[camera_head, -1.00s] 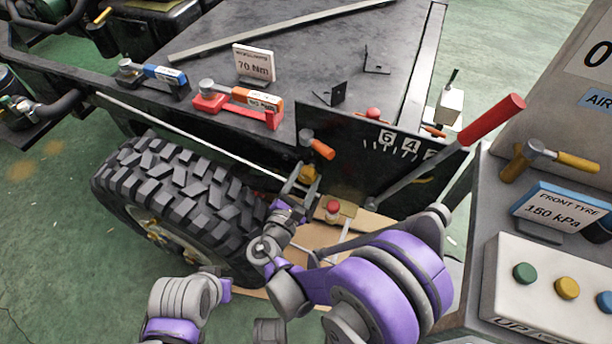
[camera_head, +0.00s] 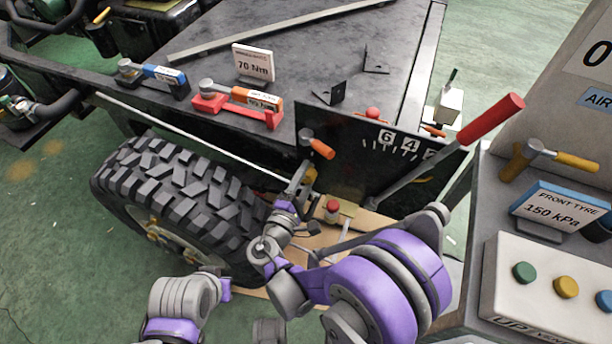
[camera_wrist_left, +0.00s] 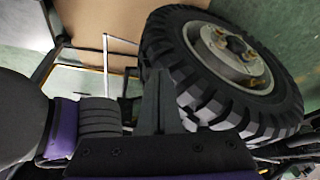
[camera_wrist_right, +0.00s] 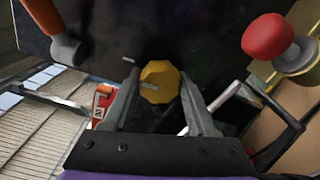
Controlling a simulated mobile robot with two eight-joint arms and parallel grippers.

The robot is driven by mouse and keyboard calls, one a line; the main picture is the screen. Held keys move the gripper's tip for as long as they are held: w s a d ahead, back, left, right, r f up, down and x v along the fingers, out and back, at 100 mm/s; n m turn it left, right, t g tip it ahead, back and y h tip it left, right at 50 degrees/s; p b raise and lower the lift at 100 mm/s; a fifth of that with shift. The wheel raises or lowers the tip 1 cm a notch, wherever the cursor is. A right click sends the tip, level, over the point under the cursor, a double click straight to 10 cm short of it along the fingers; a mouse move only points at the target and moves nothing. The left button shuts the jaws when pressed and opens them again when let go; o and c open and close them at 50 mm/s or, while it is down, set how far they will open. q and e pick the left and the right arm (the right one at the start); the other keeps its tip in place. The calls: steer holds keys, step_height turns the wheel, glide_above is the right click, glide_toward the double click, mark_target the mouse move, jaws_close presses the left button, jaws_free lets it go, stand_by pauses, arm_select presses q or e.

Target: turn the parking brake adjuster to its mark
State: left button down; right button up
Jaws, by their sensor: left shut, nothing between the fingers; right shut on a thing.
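The adjuster is a yellow faceted knob (camera_wrist_right: 160,80) on the dark panel, with a pale line on its face. A short white mark (camera_wrist_right: 128,59) lies on the panel at the knob's upper left; the line does not appear to point straight at it. My right gripper (camera_wrist_right: 160,92) is shut on the knob, a finger on each side. In the head view the knob (camera_head: 311,173) is partly hidden behind my right gripper (camera_head: 303,172). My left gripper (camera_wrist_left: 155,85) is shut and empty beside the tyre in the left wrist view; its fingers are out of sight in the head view.
The knobbly tyre (camera_head: 185,200) stands left of my right gripper. A red button (camera_head: 332,208), an orange-handled tool (camera_head: 320,148) and a red-handled lever (camera_head: 490,118) are close by on the right. A console (camera_head: 550,270) with coloured buttons stands farther right.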

stand_by(0.5)
steer(key=o, duration=1.4)
steer(key=shift+c, duration=0.2)
steer(key=p+v, duration=0.1)
steer(key=v, duration=0.9)
steer(key=shift+s+a, duration=0.2)
steer(key=shift+s, duration=0.15)
steer(key=shift+f, duration=0.1)
